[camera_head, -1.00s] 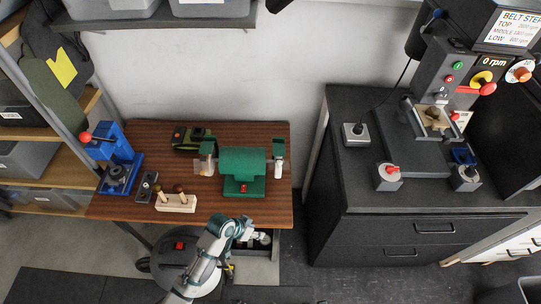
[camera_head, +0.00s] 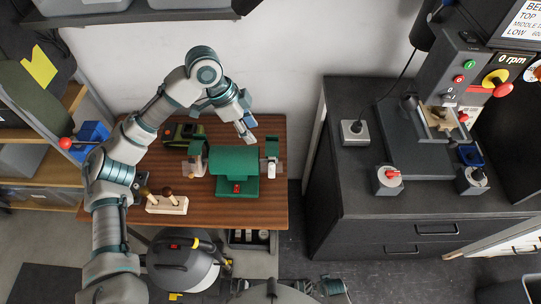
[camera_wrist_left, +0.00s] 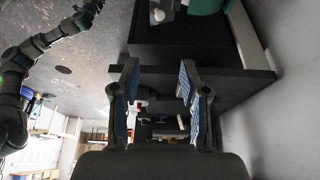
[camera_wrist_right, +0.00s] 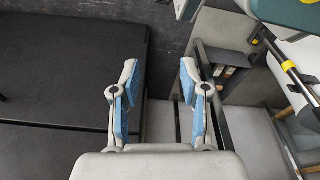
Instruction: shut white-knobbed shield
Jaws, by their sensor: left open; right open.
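The green bench grinder (camera_head: 238,163) stands on the wooden workbench (camera_head: 215,208), with a clear shield at each side: the left shield (camera_head: 190,168) and the right shield (camera_head: 270,170). Which one has the white knob is too small to tell in the head view. In the left wrist view a small white round part (camera_wrist_left: 158,14) shows beside the green housing (camera_wrist_left: 206,5). My left gripper (camera_head: 249,137) is above and behind the grinder, apart from it, open and empty; its fingers (camera_wrist_left: 158,68) show in its wrist view. My right gripper (camera_wrist_right: 157,68) is open and empty, low over the floor.
A wooden block with knobbed handles (camera_head: 168,204) and a dark green and black object (camera_head: 184,134) share the bench. A drill press (camera_head: 430,115) stands on the black cabinet (camera_head: 430,202) at the right.

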